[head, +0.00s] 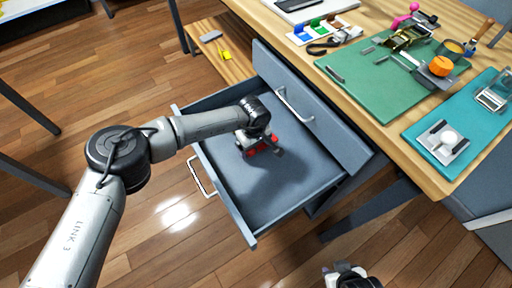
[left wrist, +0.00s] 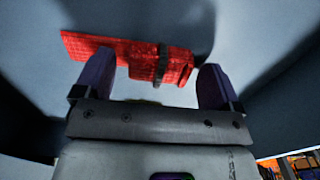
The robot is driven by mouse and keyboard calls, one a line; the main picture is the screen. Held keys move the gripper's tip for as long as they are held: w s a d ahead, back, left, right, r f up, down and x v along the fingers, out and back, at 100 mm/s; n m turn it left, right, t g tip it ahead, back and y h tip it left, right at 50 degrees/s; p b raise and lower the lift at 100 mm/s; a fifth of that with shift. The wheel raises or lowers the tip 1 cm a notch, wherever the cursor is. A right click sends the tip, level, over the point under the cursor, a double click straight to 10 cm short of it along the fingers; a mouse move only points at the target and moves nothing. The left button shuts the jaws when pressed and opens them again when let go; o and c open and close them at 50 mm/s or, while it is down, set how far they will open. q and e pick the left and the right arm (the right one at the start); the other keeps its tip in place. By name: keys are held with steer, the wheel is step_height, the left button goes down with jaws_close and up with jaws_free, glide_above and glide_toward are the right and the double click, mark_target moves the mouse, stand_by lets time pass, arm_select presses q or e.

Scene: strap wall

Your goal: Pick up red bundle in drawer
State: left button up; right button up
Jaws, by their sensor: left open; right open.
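The red bundle (left wrist: 130,55) lies on the floor of the open grey drawer (head: 290,187), with a dark band around it near its right end in the left wrist view. In the head view the bundle (head: 264,146) is partly hidden by my left gripper (head: 262,146), which reaches down into the drawer. In the left wrist view my left gripper (left wrist: 156,82) is open, its two purple fingertips apart with the bundle across the gap just beyond them. My right gripper (head: 346,276) shows only partly at the bottom edge of the head view, away from the drawer.
A second closed drawer front with a handle (head: 294,105) stands behind the open drawer. The wooden bench (head: 390,131) above carries a green mat (head: 375,85), a teal mat (head: 480,118) and several tools. A low wooden shelf (head: 205,50) stands behind the drawer.

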arm_select(q)
steer(key=shift+c, duration=0.3)
steer(key=c, duration=1)
steer(key=shift+o, duration=0.2)
steer(key=shift+r, duration=0.15)
